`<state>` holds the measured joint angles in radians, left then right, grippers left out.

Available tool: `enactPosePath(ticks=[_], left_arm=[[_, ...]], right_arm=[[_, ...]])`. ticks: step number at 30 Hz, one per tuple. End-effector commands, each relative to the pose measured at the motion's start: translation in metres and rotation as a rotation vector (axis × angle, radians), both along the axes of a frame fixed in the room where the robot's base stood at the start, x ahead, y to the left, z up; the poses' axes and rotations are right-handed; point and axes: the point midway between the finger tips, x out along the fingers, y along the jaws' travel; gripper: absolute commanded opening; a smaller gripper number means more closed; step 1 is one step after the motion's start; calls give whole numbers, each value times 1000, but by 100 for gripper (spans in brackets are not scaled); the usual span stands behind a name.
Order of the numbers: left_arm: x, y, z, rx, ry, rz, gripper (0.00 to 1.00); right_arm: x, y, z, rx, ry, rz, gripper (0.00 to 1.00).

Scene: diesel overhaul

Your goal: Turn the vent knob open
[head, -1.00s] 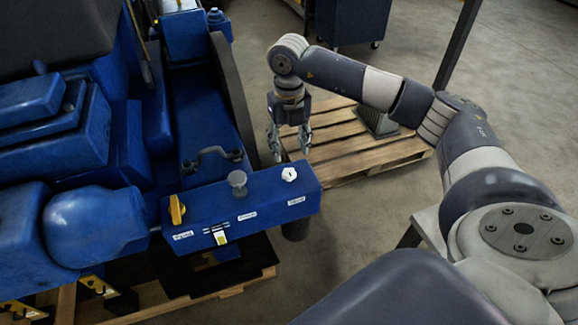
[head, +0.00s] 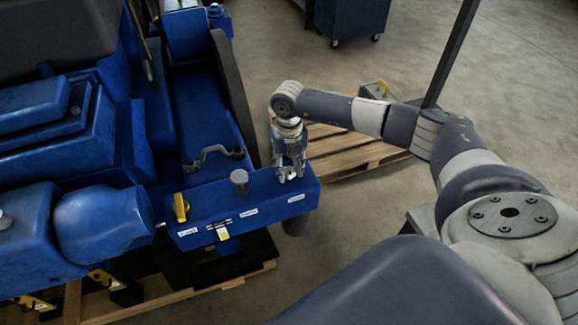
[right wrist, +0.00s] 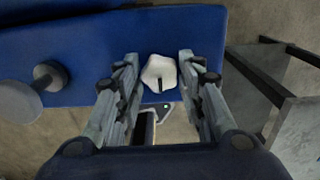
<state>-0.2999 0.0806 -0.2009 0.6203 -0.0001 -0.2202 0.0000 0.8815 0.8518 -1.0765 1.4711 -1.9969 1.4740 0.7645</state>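A blue control box (head: 240,208) carries a yellow handle (head: 181,207) at the left, a grey round knob (head: 239,182) in the middle and a white lobed knob at the right end. The white knob (right wrist: 159,73) has a dark line on its face in the right wrist view. My right gripper (head: 291,173) points down over the box's right end and mostly hides this knob in the head view. In the right wrist view its fingers are apart, one on each side of the white knob, with gaps showing. The small labels are too blurred to read. My left gripper is not in view.
The grey knob (right wrist: 34,92) stands up left of the fingers in the right wrist view. Blue engine parts (head: 95,215) fill the left. A wooden pallet (head: 345,150) lies behind the box, and open floor lies to the right.

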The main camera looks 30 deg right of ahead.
Motion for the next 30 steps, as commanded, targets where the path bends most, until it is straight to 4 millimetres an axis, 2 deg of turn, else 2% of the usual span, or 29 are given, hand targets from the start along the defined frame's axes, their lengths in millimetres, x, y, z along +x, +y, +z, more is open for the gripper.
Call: enactPosePath(ticks=[1, 3, 14, 20, 30], left_arm=[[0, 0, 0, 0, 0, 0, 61], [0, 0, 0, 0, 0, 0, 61], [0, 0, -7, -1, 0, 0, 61], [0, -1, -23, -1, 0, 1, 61], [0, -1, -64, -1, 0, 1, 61]], right_arm=[[0, 0, 0, 0, 0, 0, 16], [0, 0, 0, 0, 0, 0, 6], [0, 0, -2, -1, 0, 36, 6], [1, 0, -4, -1, -2, 140, 6], [1, 0, -5, 0, -2, 442, 6]])
